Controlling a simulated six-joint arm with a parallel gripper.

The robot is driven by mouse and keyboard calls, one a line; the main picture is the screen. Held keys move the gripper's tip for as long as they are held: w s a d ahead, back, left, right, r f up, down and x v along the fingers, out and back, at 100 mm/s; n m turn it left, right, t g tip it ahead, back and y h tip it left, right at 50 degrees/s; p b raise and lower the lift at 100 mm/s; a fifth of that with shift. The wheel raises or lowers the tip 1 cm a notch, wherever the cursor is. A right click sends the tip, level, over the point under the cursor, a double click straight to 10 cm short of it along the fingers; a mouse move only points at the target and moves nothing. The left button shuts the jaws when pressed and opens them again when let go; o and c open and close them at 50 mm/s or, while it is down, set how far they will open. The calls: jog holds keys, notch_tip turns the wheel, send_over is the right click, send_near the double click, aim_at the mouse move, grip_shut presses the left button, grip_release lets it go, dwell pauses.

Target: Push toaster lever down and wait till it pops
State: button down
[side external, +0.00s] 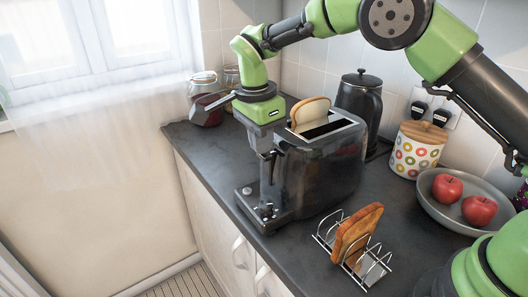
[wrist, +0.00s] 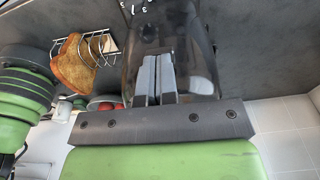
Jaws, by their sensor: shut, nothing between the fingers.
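The dark glossy toaster (side external: 325,172) stands on the counter, with one pale bread slice (side external: 309,110) sticking up from its slots. Knobs (side external: 258,205) show at the foot of its left end. My gripper (side external: 268,178) is shut and empty, pointing down close against that left end, above the knobs. In the wrist view, the two grey fingers (wrist: 155,58) lie side by side over the dark toaster (wrist: 200,50). The lever is not clearly visible behind the fingers, and I cannot tell whether they touch it.
A wire toast rack (side external: 377,270) with browned toast (side external: 357,232) stands in front of the toaster. A dark kettle (side external: 357,100), a dotted canister (side external: 415,155) and a bowl (side external: 435,205) of red apples (side external: 447,188) are behind and right. Glass jars (side external: 204,98) stand behind the gripper.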

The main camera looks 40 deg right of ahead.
dwell(0.3)
jog(key=shift+s+f, duration=0.1)
jog(key=shift+f, duration=4.45)
jog(key=shift+a, duration=0.1)
jog(key=shift+a+r, duration=0.25)
jog(key=shift+a, duration=0.5)
jog(key=shift+a+r, duration=0.25)
jog(key=shift+a, duration=0.45)
jog(key=shift+r, duration=0.15)
notch_tip(320, 180, up, 10)
jog(key=shift+a, duration=0.45)
